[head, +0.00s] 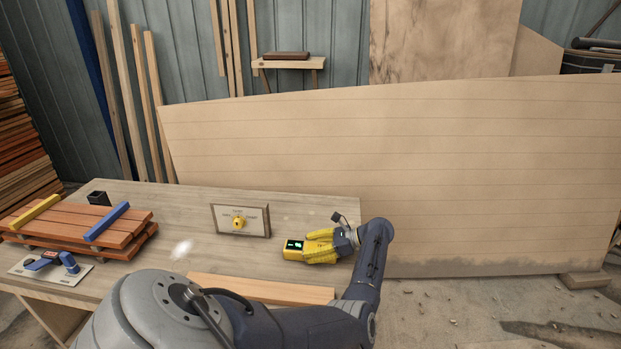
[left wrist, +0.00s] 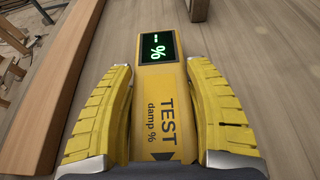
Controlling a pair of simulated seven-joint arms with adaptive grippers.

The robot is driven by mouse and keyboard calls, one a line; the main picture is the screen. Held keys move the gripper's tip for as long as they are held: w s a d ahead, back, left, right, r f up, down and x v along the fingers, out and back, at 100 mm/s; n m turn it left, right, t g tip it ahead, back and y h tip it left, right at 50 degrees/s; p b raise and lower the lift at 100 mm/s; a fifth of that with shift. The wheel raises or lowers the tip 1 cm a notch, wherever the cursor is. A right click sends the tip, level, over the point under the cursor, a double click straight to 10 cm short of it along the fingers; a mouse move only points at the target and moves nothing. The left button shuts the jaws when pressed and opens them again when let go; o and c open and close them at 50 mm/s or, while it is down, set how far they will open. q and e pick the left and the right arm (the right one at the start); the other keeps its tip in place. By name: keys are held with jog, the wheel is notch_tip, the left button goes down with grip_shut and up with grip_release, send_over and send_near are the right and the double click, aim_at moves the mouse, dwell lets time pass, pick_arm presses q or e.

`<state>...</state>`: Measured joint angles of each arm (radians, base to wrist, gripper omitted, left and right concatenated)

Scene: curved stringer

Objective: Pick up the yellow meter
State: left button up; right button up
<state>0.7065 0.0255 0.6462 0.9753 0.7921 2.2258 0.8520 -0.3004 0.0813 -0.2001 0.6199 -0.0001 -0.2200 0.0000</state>
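The yellow meter (head: 294,249) is near the right end of the workbench, with a dark screen showing green marks. In the left wrist view the meter (left wrist: 158,95) lies between my fingers, its screen away from me and "TEST damp %" printed on its face. My left gripper (head: 311,247) has yellow ribbed fingers, one along each side of the meter. In the left wrist view the fingers (left wrist: 158,64) sit close against its sides, and the gripper looks shut on it. I cannot tell whether the meter is clear of the bench. My right gripper is not in view.
On the bench (head: 180,210) are a board with a yellow knob (head: 240,220), stacked orange planks (head: 75,225), a blue-handled tool (head: 50,264), a black cup (head: 98,198) and a wooden strip (head: 265,289). A large curved panel (head: 420,170) stands behind.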

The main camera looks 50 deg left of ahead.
pick_arm(q)
jog(key=c, duration=0.6)
jog(key=shift+c, duration=0.9)
jog(key=shift+r, duration=0.1)
